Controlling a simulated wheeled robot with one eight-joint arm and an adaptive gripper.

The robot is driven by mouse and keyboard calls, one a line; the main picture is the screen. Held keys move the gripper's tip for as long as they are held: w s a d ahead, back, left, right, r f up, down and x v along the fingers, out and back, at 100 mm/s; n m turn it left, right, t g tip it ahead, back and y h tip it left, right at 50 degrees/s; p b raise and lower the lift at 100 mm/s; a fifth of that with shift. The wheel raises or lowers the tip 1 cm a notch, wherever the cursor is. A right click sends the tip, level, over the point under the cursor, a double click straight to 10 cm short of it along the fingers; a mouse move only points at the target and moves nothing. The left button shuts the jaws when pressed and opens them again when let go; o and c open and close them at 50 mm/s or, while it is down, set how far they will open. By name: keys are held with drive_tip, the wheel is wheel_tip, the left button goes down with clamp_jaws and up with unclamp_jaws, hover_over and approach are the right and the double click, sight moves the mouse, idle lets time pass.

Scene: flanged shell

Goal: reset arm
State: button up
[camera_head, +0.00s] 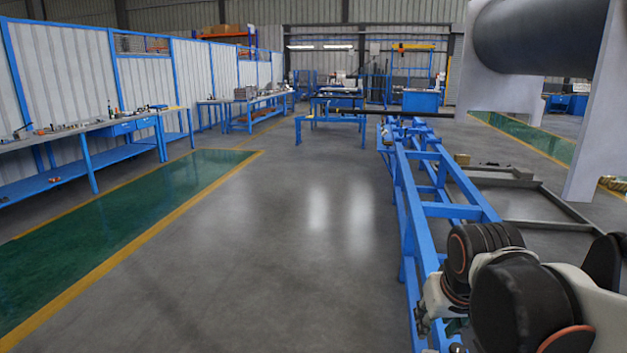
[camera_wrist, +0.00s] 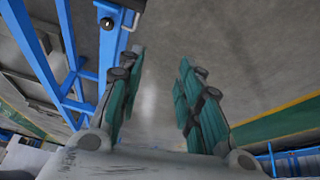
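My arm (camera_head: 520,300) is folded at the lower right of the head view, in front of the blue frame. My gripper (camera_wrist: 161,58) fills the middle of the wrist view. Its two green-padded fingers stand well apart, with only grey floor visible between them, so it is open and empty. In the head view the arm links largely hide the gripper. A large dark grey cylindrical shell (camera_head: 540,38) is at the upper right of the head view, apart from my arm, between pale upright plates (camera_head: 590,110).
A long blue rail frame (camera_head: 425,210) runs away beside my arm; blue frame bars (camera_wrist: 70,50) also show left in the wrist view. Workbenches (camera_head: 90,130) line the left wall. A green floor strip (camera_head: 120,220) edged yellow lies left. The middle floor is clear.

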drive_tip(key=s+a+t, duration=0.2)
drive_tip(key=s, duration=0.8)
drive_tip(key=shift+s+a+f+n+y, duration=0.2)
drive_tip(key=shift+a+f+n+y, duration=0.1)
drive_tip(key=shift+f+y, duration=0.1)
drive_tip(key=shift+d, duration=0.15)
